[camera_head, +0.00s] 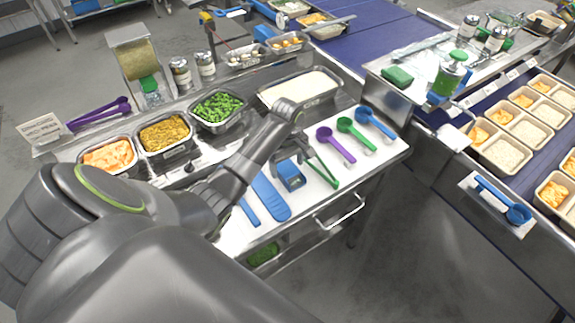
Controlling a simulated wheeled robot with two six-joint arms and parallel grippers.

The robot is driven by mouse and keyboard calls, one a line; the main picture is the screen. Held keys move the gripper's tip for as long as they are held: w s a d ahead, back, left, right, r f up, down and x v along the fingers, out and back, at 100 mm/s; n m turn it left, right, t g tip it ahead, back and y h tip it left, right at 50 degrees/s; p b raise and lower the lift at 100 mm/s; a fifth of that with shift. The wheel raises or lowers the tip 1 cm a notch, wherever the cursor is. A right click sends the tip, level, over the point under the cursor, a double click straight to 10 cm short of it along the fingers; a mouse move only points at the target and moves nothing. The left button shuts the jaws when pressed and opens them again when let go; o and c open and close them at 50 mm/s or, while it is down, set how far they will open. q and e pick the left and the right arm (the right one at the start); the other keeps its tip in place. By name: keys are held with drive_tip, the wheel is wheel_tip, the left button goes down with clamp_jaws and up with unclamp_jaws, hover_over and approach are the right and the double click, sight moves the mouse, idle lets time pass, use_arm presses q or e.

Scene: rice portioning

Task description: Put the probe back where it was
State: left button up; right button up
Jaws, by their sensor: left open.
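A small blue device with a dark face, which looks like the probe (291,176), rests on the white board (345,190) on the counter. My left gripper (293,157) is open and points down just behind and above the device. Its jaws look empty. Whether a finger touches the device I cannot tell. My wrist hides part of the board behind it. My right gripper is out of view.
Green tongs (322,172) lie close to the right of the device, a blue spatula (270,197) to its left. Purple (336,145), green (356,137) and blue (375,124) scoops lie further right. Food pans, including white rice (300,88), stand behind.

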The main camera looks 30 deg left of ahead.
sight(288, 169)
use_arm(q)
wheel_tip(288, 169, up, 4)
drive_tip(key=shift+w+r+b, duration=0.1)
drive_tip(key=shift+r+b, duration=0.05)
drive_tip(key=shift+b, duration=0.2)
wheel_tip(288, 169, up, 6)
drive_tip(key=p, duration=0.3)
drive_tip(key=shift+f, duration=0.2)
